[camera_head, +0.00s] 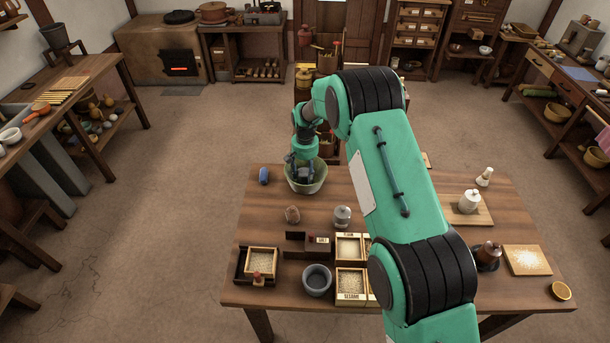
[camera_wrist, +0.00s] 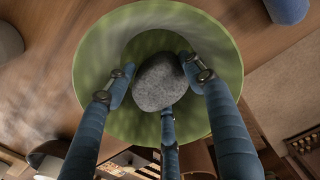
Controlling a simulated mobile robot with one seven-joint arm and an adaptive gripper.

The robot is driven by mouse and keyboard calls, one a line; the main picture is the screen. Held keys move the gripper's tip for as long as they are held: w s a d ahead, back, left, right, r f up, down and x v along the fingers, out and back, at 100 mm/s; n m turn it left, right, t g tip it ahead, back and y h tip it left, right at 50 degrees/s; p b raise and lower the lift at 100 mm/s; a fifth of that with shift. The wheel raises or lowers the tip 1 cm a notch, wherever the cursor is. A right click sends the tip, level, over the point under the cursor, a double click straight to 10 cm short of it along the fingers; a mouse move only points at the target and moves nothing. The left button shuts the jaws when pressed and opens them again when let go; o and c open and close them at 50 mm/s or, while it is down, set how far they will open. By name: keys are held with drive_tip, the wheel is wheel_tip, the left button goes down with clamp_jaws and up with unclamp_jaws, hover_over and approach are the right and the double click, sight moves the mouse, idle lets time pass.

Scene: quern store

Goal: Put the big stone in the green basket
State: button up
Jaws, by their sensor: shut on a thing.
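The green basket (camera_head: 306,186) stands near the far edge of the table, left of my arm. In the wrist view the green basket (camera_wrist: 92,84) is a round bowl-like shape filling the middle. The big stone (camera_wrist: 159,82) is grey and speckled, and shows over the inside of the basket. My gripper (camera_head: 301,174) is at the basket's mouth in the head view. In the wrist view the fingers of my gripper (camera_wrist: 164,92) are shut around the stone. I cannot tell whether the stone touches the basket's bottom. In the head view the stone is hidden.
A blue roll (camera_head: 264,176) lies left of the basket. A brown lump (camera_head: 293,214) and a lidded grey jar (camera_head: 342,216) stand nearer. Wooden grain boxes (camera_head: 350,283) and a dark bowl (camera_head: 317,280) fill the front. Bare table lies left of the brown lump.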

sight(305, 171)
drive_tip(key=o, duration=1.8)
drive_tip(key=shift+c, duration=0.2)
drive_tip(key=shift+r, duration=0.1)
wheel_tip(305, 171, up, 11)
drive_tip(key=shift+f+p, duration=0.1)
drive_tip(key=shift+p, duration=1.1)
drive_tip(key=shift+r, duration=0.55)
drive_tip(key=shift+r, duration=0.1)
